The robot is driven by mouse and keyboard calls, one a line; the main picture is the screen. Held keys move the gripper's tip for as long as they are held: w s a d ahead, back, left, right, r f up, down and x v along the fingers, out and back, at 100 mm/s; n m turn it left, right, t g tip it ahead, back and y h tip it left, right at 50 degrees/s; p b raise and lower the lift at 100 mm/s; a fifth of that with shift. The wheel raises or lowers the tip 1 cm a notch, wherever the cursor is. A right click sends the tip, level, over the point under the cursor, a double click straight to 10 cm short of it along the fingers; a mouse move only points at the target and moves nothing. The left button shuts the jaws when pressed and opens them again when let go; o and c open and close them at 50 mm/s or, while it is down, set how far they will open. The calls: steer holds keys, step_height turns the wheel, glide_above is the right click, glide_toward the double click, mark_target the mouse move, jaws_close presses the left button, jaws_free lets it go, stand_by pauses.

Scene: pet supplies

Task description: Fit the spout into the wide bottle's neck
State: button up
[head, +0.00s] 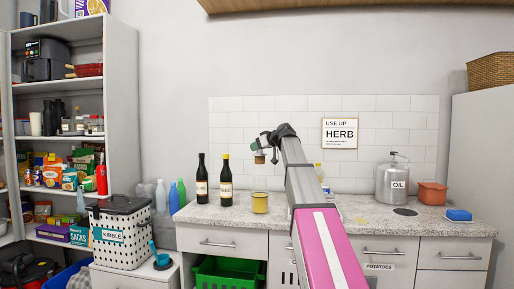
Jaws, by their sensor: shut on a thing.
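My gripper (263,144) is raised above the counter, in front of the tiled wall. It is shut on a small piece with a brown, cork-like lower part, which I take to be the spout (260,158). Its upper part is partly hidden by the fingers. Two dark bottles with pale labels stand upright on the counter to the left and below: one with a dark top (201,182) and one with a yellow top (226,182). I cannot tell for sure which is the wide bottle. The spout is apart from both.
A yellow cup (260,203) stands on the counter (215,213) below my gripper. An oil canister (393,180), an orange pot (432,195) and a blue sponge (458,215) are at the right. My arm hides the counter's middle. A kibble basket (122,250) stands at the left.

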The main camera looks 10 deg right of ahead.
mark_target(257, 158)
steer(key=shift+f, duration=2.7)
steer(key=shift+f, duration=2.55)
steer(key=o, duration=1)
